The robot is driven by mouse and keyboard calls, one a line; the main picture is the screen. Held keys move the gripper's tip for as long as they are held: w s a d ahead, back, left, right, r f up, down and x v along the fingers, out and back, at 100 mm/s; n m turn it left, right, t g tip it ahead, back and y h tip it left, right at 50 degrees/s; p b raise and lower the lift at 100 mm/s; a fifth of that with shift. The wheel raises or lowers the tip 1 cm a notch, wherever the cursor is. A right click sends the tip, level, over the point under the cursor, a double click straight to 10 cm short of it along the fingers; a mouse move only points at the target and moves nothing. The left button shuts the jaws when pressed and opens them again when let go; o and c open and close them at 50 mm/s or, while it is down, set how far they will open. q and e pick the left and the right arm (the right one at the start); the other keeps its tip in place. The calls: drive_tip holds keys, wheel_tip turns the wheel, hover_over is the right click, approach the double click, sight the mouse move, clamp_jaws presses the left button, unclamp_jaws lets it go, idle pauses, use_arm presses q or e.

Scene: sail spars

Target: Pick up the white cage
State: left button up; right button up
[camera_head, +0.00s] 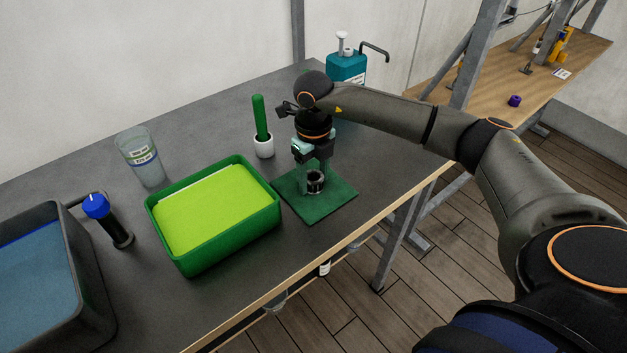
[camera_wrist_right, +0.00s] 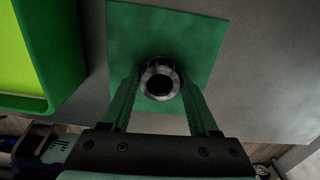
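A small round cage (camera_head: 315,187) with a pale metallic rim and dark openings stands upright on a green square mat (camera_head: 341,199). I take it for the white cage, though it looks more grey than white. The right wrist view shows its ring-shaped rim (camera_wrist_right: 147,85) and dark hollow from above, on the mat (camera_wrist_right: 205,35). My right gripper (camera_head: 316,178) points straight down over it. Its two green fingers (camera_wrist_right: 160,82) are spread, one on each side of the cage, with no clear contact. My left gripper is not in view.
A green tray (camera_head: 236,241) with a lime surface stands left of the mat. A white cup (camera_head: 263,149) with a green stick, a teal pump bottle (camera_head: 346,68), a clear beaker (camera_head: 143,164), a blue-topped cylinder (camera_head: 98,207) and a grey bin (camera_head: 83,280) share the table.

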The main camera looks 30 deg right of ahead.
drive_tip(key=c, duration=0.9)
clamp_jaws()
drive_tip(key=shift+r, duration=0.1)
drive_tip(key=shift+r, duration=0.55)
wheel_tip(320, 180, up, 2)
drive_tip(key=shift+s+r, duration=0.15)
drive_tip(key=shift+r, duration=0.05)
drive_tip(key=s+a+r+b, duration=0.2)
drive_tip(key=s+r, duration=0.7)
drive_tip(key=s, duration=0.4)
drive_tip(key=shift+s+a+r, duration=0.2)
drive_tip(key=shift+s+a, duration=0.05)
drive_tip(key=shift+a, duration=0.15)
